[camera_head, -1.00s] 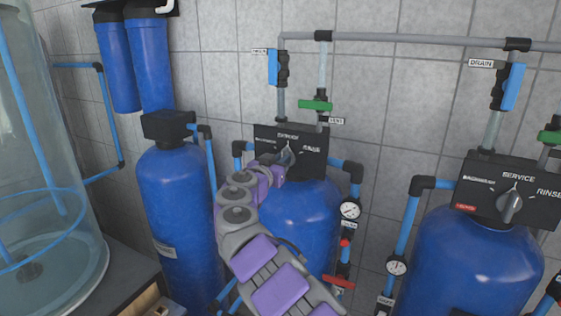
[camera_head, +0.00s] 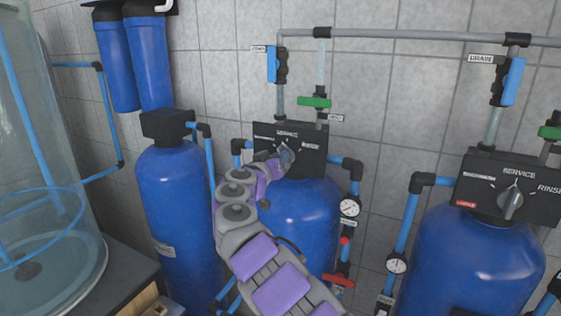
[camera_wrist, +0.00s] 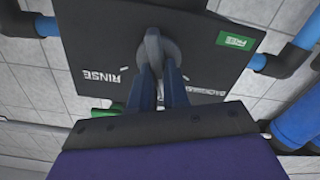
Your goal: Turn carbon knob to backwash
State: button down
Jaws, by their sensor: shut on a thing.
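The middle blue tank (camera_head: 300,215) carries a black control head (camera_head: 312,155) with printed position words. SERVICE is at its top, RINSE on the right and a longer word, too small to read, on the left. Its grey knob (camera_wrist: 152,48) sits on the face, and my gripper (camera_wrist: 160,72) is shut on it from the front. In the head view my gripper (camera_head: 284,158) covers part of the knob, so its exact pointing is hard to tell. A green label (camera_wrist: 237,40) is on this head; I cannot tell whether it marks the carbon unit.
The right tank (camera_head: 465,260) has a similar head with its knob (camera_head: 510,204) upright towards SERVICE and a red label (camera_head: 466,204). Pipes, a gauge (camera_head: 349,208) and a green-handled valve (camera_head: 314,102) surround the middle head. A clear tank (camera_head: 75,235) stands left.

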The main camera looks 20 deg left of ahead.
jog(key=shift+s+a+r+n+p, duration=0.15)
jog(key=shift+n+p, duration=0.1)
jog(key=shift+n, duration=1.05)
jog(key=shift+w+a+f+n+p, duration=0.1)
jog(key=shift+n+p, duration=0.1)
jog(key=shift+n, duration=1.1)
jog(key=shift+s+a+r+n+p, duration=0.15)
jog(key=shift+n+p, duration=0.1)
jog(key=shift+n, duration=1.05)
jog(key=shift+w+f, duration=0.1)
jog(key=shift+f, duration=0.05)
